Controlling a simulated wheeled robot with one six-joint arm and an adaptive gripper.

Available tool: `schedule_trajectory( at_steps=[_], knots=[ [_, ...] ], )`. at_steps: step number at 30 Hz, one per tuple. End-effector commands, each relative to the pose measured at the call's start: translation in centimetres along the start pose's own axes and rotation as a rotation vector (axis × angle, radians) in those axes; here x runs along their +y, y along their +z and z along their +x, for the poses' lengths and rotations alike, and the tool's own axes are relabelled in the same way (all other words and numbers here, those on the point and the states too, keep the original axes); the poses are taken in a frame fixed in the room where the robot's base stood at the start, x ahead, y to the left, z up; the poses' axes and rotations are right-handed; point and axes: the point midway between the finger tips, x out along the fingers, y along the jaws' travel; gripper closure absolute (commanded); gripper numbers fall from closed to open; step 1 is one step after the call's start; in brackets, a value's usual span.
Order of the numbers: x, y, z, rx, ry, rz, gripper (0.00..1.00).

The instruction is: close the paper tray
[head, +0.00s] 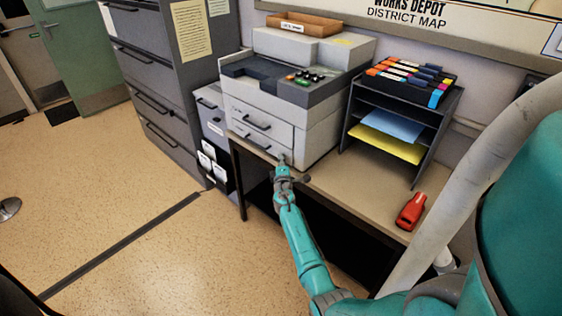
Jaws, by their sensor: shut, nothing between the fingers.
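The printer (320,113) stands on the desk, light grey with a dark top and a small button panel. Its front has two paper tray drawers with dark handles, an upper one (243,112) and a lower one (243,139). Both fronts look about level with the body; I cannot tell if either sticks out slightly. My gripper (282,161) is shut and empty, at the lower right corner of the lower tray's front. It overlaps that corner in the picture, and I cannot tell whether it touches.
The desk (370,185) has a dark file rack (425,128) with coloured paper and a red stapler (411,211) on the right. Dark filing cabinets (160,75) stand left of the printer. The floor (120,190) in front is mostly clear.

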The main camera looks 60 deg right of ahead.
Motion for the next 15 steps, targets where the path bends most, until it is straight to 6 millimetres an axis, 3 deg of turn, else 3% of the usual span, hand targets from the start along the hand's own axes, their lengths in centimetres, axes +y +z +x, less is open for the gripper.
schedule_trajectory(
  at_steps=[6,15],
  knots=[
    [-0.1,-2.6,-1.6,0.009,-0.001,-0.002,1.00],
    [-0.3,-2.5,-7.2,0.010,-0.003,-0.003,1.00]
  ],
)
